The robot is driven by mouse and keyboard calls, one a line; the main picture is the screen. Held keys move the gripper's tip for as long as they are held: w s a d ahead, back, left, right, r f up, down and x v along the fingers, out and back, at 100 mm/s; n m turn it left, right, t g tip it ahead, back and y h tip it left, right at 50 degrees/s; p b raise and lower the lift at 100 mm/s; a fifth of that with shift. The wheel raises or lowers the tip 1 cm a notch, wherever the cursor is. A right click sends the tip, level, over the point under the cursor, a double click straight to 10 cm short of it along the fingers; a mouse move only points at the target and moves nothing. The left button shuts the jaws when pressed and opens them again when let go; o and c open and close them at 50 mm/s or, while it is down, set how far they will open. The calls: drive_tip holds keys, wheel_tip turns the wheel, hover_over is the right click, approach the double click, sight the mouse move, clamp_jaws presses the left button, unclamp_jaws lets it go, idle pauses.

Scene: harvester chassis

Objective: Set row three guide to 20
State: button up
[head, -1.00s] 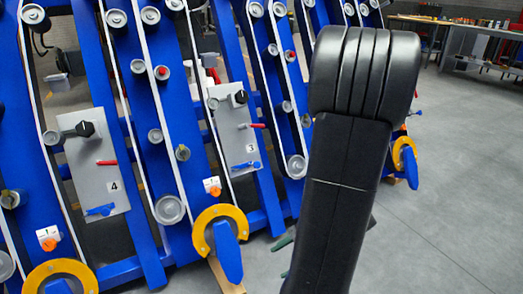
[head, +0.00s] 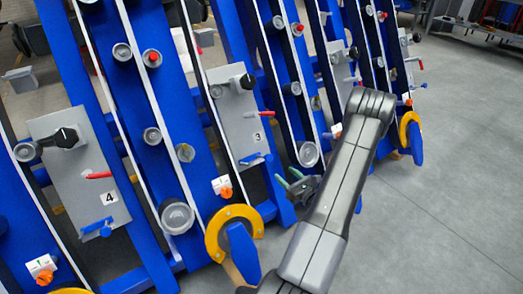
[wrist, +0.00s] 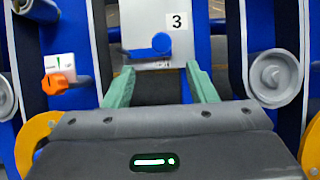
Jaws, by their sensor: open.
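The grey row three panel (head: 238,125), marked 3, carries a black knob (head: 245,81) at the top, a red lever (head: 267,113) and a blue handle (head: 252,158) at its lower end. A small white plate with an orange knob (head: 226,192) sits lower left of it. In the wrist view, the panel's lower end (wrist: 192,48) and blue handle (wrist: 155,48) are ahead, with the orange knob (wrist: 54,84) at left. My gripper (head: 290,180) has green fingers, open and empty, right of and below the panel. In the wrist view its fingertips (wrist: 161,82) point towards the panel, apart from it.
A similar panel marked 4 (head: 78,165) stands at left. Blue frame bars, grey rollers (wrist: 275,78) and yellow-rimmed wheels (head: 213,232) surround the area. Open grey floor (head: 450,180) lies at right, with a workbench at the back.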

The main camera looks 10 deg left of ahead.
sight(270, 159)
drive_tip(key=b+x, duration=0.3)
drive_tip(key=x, duration=1.1)
drive_tip(key=shift+w+d+f, duration=0.1)
drive_tip(key=shift+d, duration=0.1)
drive_tip(key=shift+c, duration=0.3)
